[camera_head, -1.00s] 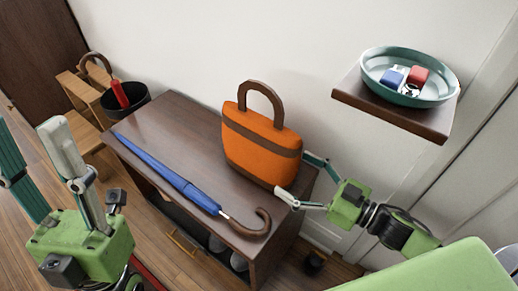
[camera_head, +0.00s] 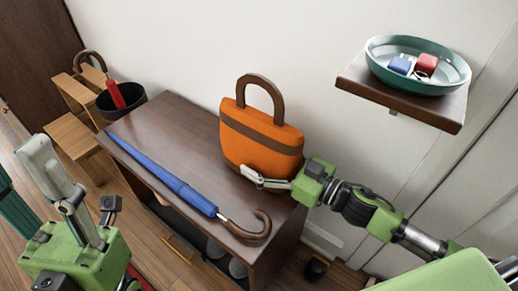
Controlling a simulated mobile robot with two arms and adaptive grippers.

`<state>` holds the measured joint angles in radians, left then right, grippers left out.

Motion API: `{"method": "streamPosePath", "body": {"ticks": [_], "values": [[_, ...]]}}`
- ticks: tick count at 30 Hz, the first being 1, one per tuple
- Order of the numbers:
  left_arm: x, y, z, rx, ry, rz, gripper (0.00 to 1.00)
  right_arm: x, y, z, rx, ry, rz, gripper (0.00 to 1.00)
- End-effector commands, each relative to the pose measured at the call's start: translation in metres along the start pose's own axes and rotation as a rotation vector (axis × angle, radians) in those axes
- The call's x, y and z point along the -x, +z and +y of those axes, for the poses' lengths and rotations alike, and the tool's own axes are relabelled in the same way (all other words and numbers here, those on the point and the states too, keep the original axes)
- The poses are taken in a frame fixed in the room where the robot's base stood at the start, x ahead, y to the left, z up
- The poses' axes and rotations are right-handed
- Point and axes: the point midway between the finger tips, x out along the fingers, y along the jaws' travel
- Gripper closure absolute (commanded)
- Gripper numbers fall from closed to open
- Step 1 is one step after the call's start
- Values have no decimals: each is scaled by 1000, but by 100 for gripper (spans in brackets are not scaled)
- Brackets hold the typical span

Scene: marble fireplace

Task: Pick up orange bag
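The orange bag (camera_head: 258,135), with a brown band and an arched brown handle, stands upright on the dark wooden cabinet (camera_head: 165,122). My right gripper (camera_head: 258,172) comes in from the right at the bag's lower right side. One pale finger lies across the bag's lower front. The other finger is hidden, apparently behind the bag, so I cannot tell whether they press on it. My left gripper (camera_head: 16,160) is at the lower left, away from the bag, with its fingers spread and nothing between them.
A blue umbrella (camera_head: 165,178) with a brown hooked handle lies along the cabinet's front. A teal bowl (camera_head: 450,85) with small items sits on a wall shelf (camera_head: 400,100) above my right arm. A black bin (camera_head: 133,93) holds a red umbrella (camera_head: 115,94) at the left.

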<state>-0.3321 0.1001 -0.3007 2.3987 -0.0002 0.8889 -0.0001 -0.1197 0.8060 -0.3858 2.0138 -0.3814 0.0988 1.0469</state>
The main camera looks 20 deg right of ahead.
Motion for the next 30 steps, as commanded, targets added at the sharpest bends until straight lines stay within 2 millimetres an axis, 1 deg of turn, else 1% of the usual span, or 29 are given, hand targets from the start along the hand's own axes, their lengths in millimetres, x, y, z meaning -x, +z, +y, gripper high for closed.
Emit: {"method": "streamPosePath", "body": {"ticks": [6,7,8,9,11,12,13,23,26,29,30], "values": [[-3,-2,0,0,3,9,60,0,0,0,-1,0,-1,17],[-3,-2,0,0,3,9,60,0,0,0,-1,0,-1,22],[-3,-2,0,0,3,10,60,0,0,0,-1,0,-1,30],[-4,-2,0,0,3,10,60,0,0,0,-1,0,-1,40],[-4,-2,0,0,2,10,60,0,0,0,-1,0,0,56],[-3,-2,0,0,2,10,60,0,0,0,-1,0,0,66],[-3,-2,0,0,2,9,60,0,0,0,-1,0,0,70],[-4,-3,0,-1,0,10,60,0,-4,0,1,-1,3,70],[-8,-4,0,-1,-1,10,60,0,-11,0,2,-1,3,70],[-14,-6,0,-1,-2,10,60,0,-24,-1,1,-3,4,70],[-18,-6,0,-1,-3,9,60,0,-31,-1,2,-3,4,70]]}}
